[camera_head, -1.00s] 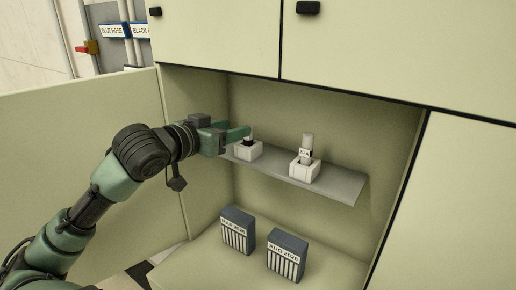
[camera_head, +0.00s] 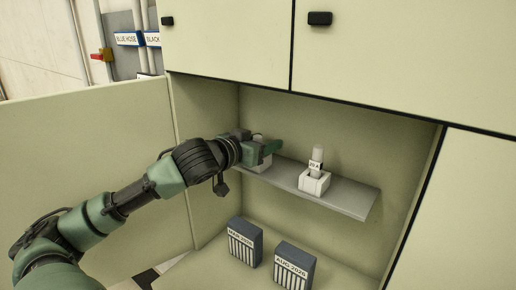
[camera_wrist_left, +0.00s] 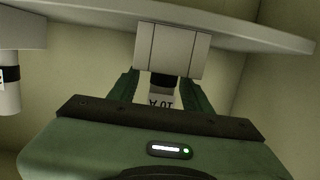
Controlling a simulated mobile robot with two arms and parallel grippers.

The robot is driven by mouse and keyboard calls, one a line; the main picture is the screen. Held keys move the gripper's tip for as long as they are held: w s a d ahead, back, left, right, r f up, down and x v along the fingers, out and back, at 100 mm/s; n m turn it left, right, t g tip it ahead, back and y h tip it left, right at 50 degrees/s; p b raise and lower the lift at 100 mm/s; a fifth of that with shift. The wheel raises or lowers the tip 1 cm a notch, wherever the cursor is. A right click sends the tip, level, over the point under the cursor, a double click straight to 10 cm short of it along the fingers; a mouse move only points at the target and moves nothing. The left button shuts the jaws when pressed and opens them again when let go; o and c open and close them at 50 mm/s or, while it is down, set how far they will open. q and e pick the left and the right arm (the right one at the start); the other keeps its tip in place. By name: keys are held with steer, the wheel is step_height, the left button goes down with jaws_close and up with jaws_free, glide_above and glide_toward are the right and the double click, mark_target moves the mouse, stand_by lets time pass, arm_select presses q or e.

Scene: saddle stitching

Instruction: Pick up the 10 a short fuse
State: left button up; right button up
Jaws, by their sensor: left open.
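The 10 A fuse (camera_wrist_left: 162,101) shows in the left wrist view, which looks upside down, with its label between the two fingers. It has a dark band and sits in a white block holder (camera_wrist_left: 172,50). My left gripper (camera_wrist_left: 160,88) is open around the fuse, one finger on each side; I cannot tell whether they touch it. In the head view my left gripper (camera_head: 264,146) is at the left holder (camera_head: 257,163) on the shelf and mostly hides the fuse. My right gripper is not in view.
The grey shelf (camera_head: 345,195) also bears a 20 A fuse (camera_head: 317,158) in a white holder (camera_head: 314,181) to the right. Two dark labelled boxes (camera_head: 245,240) (camera_head: 294,266) stand on the cabinet floor below. An open door (camera_head: 90,160) is at the left.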

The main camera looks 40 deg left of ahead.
arm_select(q)
jaws_close()
stand_by(0.3)
